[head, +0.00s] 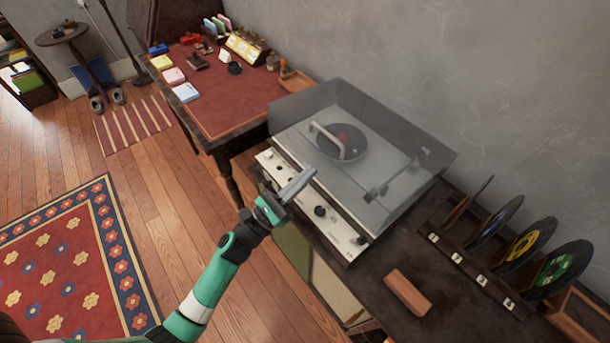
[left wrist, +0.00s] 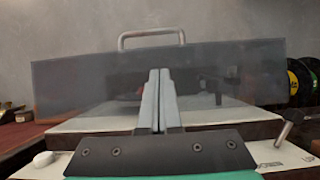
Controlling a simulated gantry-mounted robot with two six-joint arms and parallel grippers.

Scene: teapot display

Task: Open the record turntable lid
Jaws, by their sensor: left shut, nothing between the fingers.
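The record turntable (head: 350,250) stands on a dark cabinet, with knobs along its pale front panel. Its smoky see-through lid (head: 400,200) appears down over the platter and tonearm. A light handle (head: 326,138) is on the lid; in the left wrist view the handle (left wrist: 152,38) rises above the lid's upper edge. My left gripper (head: 305,178) is shut and empty, over the front panel near the lid's front side. In the left wrist view its fingers (left wrist: 158,75) point at the lid (left wrist: 90,90), below the handle; contact cannot be told. My right gripper is not in view.
Several records stand in a rack (head: 470,265) to the right. A brown block (head: 408,292) lies on the cabinet before it. A desk (head: 225,100) with small items stands at the left. A grey wall (head: 420,60) is behind the turntable.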

